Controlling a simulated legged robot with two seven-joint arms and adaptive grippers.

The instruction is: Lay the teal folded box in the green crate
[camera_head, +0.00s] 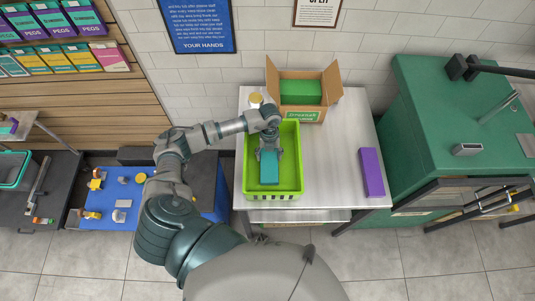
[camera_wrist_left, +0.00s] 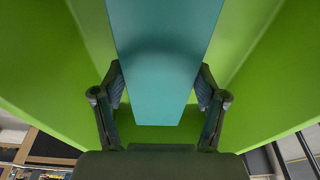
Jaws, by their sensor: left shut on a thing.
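The teal folded box (camera_head: 269,172) is inside the outline of the green crate (camera_head: 249,190) in the head view, toward the crate's near end. My left gripper (camera_head: 269,154) reaches down into the crate and is shut on the far end of the box. In the left wrist view the teal box (camera_wrist_left: 160,60) runs between the two fingers (camera_wrist_left: 160,98), with the green crate walls (camera_wrist_left: 275,95) on both sides. Whether the box touches the crate floor cannot be told. My right gripper is not in view.
The crate stands on a metal table (camera_head: 340,150). An open cardboard box (camera_head: 303,95) with green contents is behind it. A purple box (camera_head: 371,172) lies at the table's right. A green machine (camera_head: 440,120) stands further right. The table between crate and purple box is clear.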

